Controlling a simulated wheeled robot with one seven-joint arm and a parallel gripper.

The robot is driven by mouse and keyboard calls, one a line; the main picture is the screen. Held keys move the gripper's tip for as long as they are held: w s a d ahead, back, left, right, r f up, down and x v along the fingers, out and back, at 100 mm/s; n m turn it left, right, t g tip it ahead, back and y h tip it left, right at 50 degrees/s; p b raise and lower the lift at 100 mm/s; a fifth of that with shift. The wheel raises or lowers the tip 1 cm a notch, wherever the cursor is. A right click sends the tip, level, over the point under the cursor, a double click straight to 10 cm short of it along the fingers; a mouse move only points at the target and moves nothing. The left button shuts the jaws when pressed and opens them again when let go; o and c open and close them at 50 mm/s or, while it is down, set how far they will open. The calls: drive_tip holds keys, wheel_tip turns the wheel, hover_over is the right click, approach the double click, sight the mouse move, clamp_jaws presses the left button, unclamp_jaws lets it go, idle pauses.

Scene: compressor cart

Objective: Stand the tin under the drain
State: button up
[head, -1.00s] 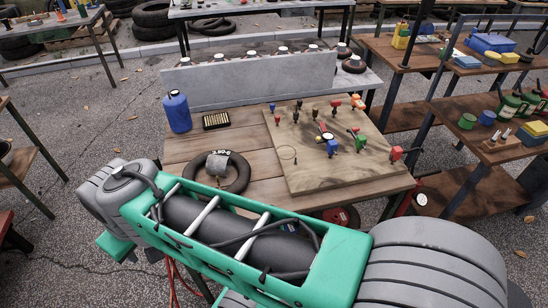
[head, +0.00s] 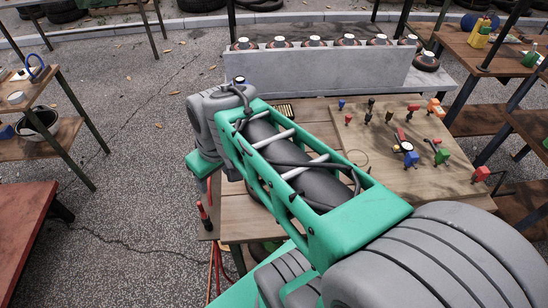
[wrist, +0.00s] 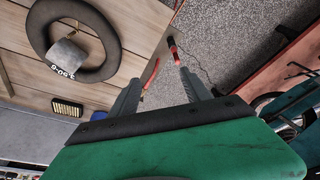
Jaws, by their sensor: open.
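My gripper (wrist: 159,80) is open in the wrist view, its two grey fingers apart with nothing held between them. It points past the wooden table's edge toward the gravel ground. A red-and-black handle (wrist: 172,46) and a red strip or hose (wrist: 150,72) show just beyond the fingertips. In the head view my gripper is hidden by my arm. I cannot pick out the drain. A dark open pot (head: 38,124) stands on the left shelf, and a small pale round container (head: 16,97) sits above it; I cannot tell whether either is the tin.
The wooden table (head: 240,217) lies beneath my arm, with a peg board (head: 385,165) at its right. A tyre ring (wrist: 100,62) lies on it. A red tabletop (head: 22,205) stands at the left. Gravel (head: 130,170) between them is open.

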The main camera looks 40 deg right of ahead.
drive_tip(key=shift+o, duration=1.1)
drive_tip(key=w+d+f+n+y, duration=0.1)
drive_tip(key=w+d+f+n, duration=0.1)
drive_tip(key=d, duration=0.9)
drive_tip(key=shift+w+f+g+b, duration=0.35)
drive_tip(key=shift+w+f, duration=0.25)
drive_tip(key=shift+f, duration=0.1)
drive_tip(key=s+d+f+n, duration=0.1)
drive_tip(key=d+f, duration=0.1)
drive_tip(key=d, duration=0.3)
drive_tip(key=s+d+f+n+t+y, duration=0.1)
drive_tip(key=d, duration=0.4)
drive_tip(key=s+d+f+n, duration=0.1)
drive_tip(key=d+f, duration=0.1)
drive_tip(key=d, duration=0.3)
drive_tip(key=shift+s+d+f+y+b, duration=0.25)
drive_tip(key=shift+d+f+y+b, duration=0.05)
drive_tip(key=shift+f, duration=0.05)
drive_tip(key=shift+w+f, duration=0.1)
drive_tip(key=shift+f, duration=0.3)
drive_tip(key=p+x, duration=0.1)
drive_tip(key=x, duration=0.5)
drive_tip(key=shift+w+a+f, duration=0.15)
drive_tip(key=shift+a+f, duration=0.1)
drive_tip(key=shift+f, duration=0.05)
drive_tip(key=c, duration=1.1)
drive_tip(key=shift+r, duration=0.15)
drive_tip(key=shift+c, duration=0.2)
